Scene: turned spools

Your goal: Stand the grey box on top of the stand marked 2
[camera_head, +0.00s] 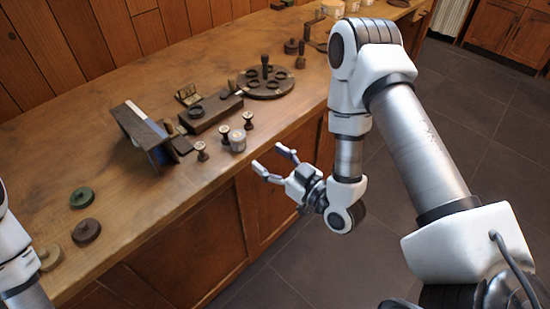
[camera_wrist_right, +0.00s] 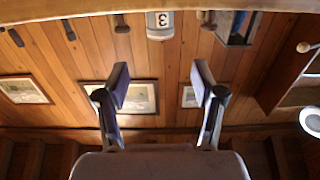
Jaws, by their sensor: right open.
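The grey box (camera_head: 238,141) is a small round grey container with a pale top, on the bench near the front edge. In the right wrist view the grey box (camera_wrist_right: 160,25) shows at top centre, with a dark mark like a 3. Three turned spool stands are beside it: a left one (camera_head: 201,151), a middle one (camera_head: 224,134) and a far one (camera_head: 248,120); I cannot read their marks. My right gripper (camera_head: 273,160) is open and empty, to the right of the box, off the bench's front edge. It also shows open in the right wrist view (camera_wrist_right: 160,82). My left gripper is out of view.
Behind the stands are a dark block (camera_head: 210,111) and a round dark rack (camera_head: 266,82). A leaning board-like holder (camera_head: 140,130) stands to the left. A green disc (camera_head: 82,197) and a dark disc (camera_head: 86,231) lie further left. The bench (camera_head: 130,215) is clear between.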

